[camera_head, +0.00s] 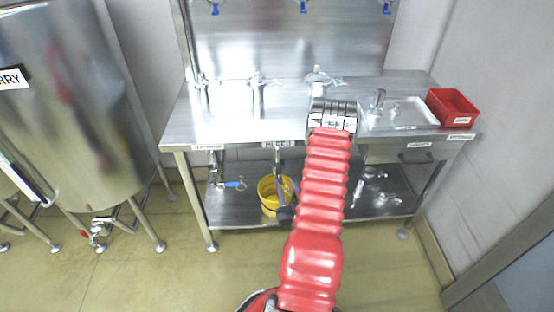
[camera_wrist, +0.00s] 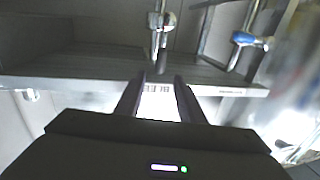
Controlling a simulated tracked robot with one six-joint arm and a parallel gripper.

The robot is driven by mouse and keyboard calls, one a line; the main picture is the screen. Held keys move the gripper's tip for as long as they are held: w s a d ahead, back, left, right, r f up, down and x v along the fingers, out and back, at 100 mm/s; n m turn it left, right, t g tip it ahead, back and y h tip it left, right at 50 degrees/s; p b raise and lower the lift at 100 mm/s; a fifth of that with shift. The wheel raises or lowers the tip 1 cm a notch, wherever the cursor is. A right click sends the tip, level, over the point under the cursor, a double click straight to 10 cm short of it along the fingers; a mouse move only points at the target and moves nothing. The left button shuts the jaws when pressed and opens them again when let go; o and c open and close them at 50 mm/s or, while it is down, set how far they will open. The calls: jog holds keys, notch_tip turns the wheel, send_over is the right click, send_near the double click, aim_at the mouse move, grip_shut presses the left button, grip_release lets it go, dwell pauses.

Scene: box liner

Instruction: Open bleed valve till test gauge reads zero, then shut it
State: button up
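A silver valve (camera_wrist: 162,20) sits on a vertical pipe under the steel bench in the wrist view; I take it for the bleed valve. A dark rod-like part sticks out beside that pipe. The label (camera_head: 279,144) on the bench's front edge stands above the pipe; it is partly legible. My gripper (camera_wrist: 160,92) shows two dark fingers spread apart, with the label seen between them and nothing held. The valve is apart from the fingertips. In the head view my red arm hides part of the bench, and the gripper is hard to pick out. I cannot make out a test gauge.
The steel bench (camera_head: 230,125) has a lower shelf holding a yellow bucket (camera_head: 268,205) under the pipe. A blue-handled valve (camera_head: 235,184) is left of it. A red bin (camera_head: 452,108) is at right. A large steel tank (camera_head: 75,110) stands left. Floor in front is clear.

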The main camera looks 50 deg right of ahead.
aim_at(279, 172)
dwell(0.3)
jog(key=x, duration=1.3)
jog(key=shift+w+d, duration=0.3)
jog(key=shift+c, duration=0.6)
grip_shut()
jog(key=shift+d, duration=0.15)
